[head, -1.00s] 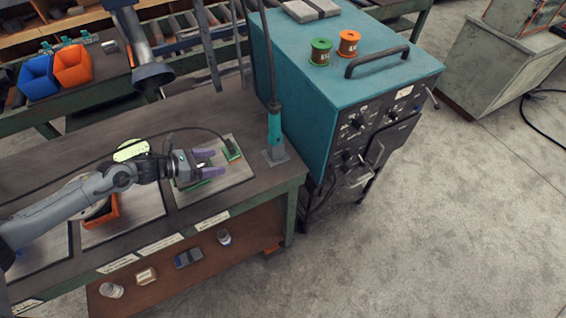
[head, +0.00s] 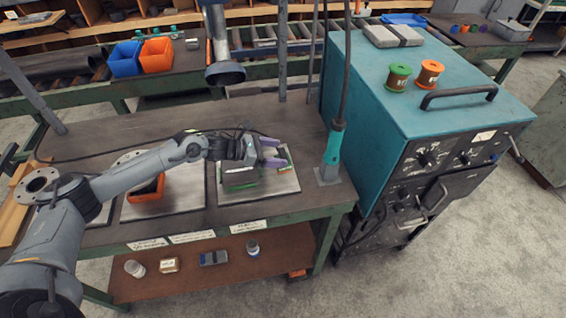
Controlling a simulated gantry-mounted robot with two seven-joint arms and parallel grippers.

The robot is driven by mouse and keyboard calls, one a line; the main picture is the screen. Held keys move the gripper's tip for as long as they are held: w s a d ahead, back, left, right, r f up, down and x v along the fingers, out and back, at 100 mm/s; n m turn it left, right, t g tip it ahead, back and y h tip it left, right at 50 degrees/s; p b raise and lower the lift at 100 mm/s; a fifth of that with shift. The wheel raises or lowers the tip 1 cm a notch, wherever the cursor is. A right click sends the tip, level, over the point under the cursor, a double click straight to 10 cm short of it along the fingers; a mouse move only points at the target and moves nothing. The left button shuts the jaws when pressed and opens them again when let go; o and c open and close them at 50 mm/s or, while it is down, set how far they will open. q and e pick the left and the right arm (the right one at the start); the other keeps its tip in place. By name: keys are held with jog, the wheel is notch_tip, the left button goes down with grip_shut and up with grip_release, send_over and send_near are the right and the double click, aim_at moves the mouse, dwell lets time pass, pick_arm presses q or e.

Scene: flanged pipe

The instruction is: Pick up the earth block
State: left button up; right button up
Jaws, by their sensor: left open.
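My left gripper (head: 272,153) is open, with purple fingertips pointing right, over the right-hand pale mat (head: 287,184) on the bench. A small green block (head: 285,157), with a cable running toward it, is partly hidden beside the fingertips. A darker grey-green shape (head: 240,182) shows just under the gripper body. I cannot tell which of these is the earth block, or whether the fingers touch either. My right gripper is not in view.
A teal-handled tool (head: 333,145) stands upright at the bench's right end. An orange tray (head: 147,190) sits on the middle mat.

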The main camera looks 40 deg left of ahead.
aim_at(283, 153)
pick_arm(q)
jog(key=shift+d+x, duration=0.2)
jog(key=shift+x, duration=2.2)
jog(key=shift+r, duration=0.15)
jog(key=shift+s, duration=0.1)
jog(key=c, duration=1.4)
jog(key=shift+r, duration=0.15)
grip_shut()
jog(key=shift+r, duration=0.1)
